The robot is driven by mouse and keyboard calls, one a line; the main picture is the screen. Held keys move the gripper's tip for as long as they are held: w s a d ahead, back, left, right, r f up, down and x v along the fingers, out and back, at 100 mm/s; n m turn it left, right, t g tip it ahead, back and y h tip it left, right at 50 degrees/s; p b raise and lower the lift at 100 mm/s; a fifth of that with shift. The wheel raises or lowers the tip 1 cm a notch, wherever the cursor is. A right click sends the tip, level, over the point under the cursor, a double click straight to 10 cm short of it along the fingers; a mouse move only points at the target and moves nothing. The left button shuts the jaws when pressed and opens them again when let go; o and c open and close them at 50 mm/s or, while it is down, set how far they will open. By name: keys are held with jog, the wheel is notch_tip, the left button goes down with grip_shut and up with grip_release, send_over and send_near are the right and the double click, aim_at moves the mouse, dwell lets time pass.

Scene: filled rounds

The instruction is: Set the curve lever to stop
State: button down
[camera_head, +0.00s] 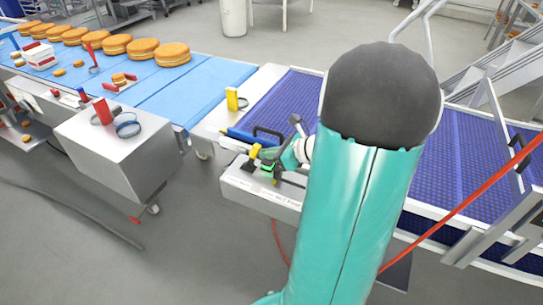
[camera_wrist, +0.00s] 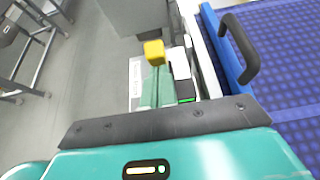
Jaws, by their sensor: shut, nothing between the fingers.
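A lever with a yellow knob (camera_wrist: 153,52) shows in the wrist view just beyond my fingertips; in the head view the yellow knob (camera_head: 255,151) is at the left of my gripper. I take it for the curve lever; its shaft is hidden and its setting cannot be read. My gripper (camera_wrist: 155,72) is shut and empty, its teal fingers pointing at the knob. Whether they touch it I cannot tell. In the head view my gripper (camera_head: 268,160) is low over a grey control box (camera_head: 258,193) with small lettering. A green light (camera_wrist: 186,100) shows beside the fingers.
A blue mesh conveyor (camera_head: 470,160) runs right of the box, with a black handle (camera_wrist: 240,50) near its edge. A yellow block (camera_head: 232,98) stands on the frame. A light-blue belt (camera_head: 200,80) carries several round cakes. A metal cabinet (camera_head: 120,150) stands left; grey floor lies between.

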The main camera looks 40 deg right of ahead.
jog(key=w+g, duration=0.1)
jog(key=w+a+r+g+h, duration=0.1)
jog(key=w+g, duration=0.1)
jog(key=w+r+g, duration=0.1)
jog(key=shift+w+a+r+h, duration=0.15)
jog(key=shift+w+a+h, duration=0.1)
jog(key=shift+a+h, duration=0.15)
jog(key=shift+w+a+g, duration=0.15)
jog(key=shift+w+g, duration=0.4)
jog(key=shift+g, duration=0.25)
jog(key=shift+w+a+r, duration=0.1)
jog(key=shift+w+a, duration=0.1)
jog(key=shift+w, duration=0.35)
jog(key=shift+w+a, duration=0.2)
jog(key=shift+w, duration=0.35)
jog(key=shift+w+a, duration=0.15)
jog(key=shift+w, duration=0.1)
jog(key=shift+r, duration=0.1)
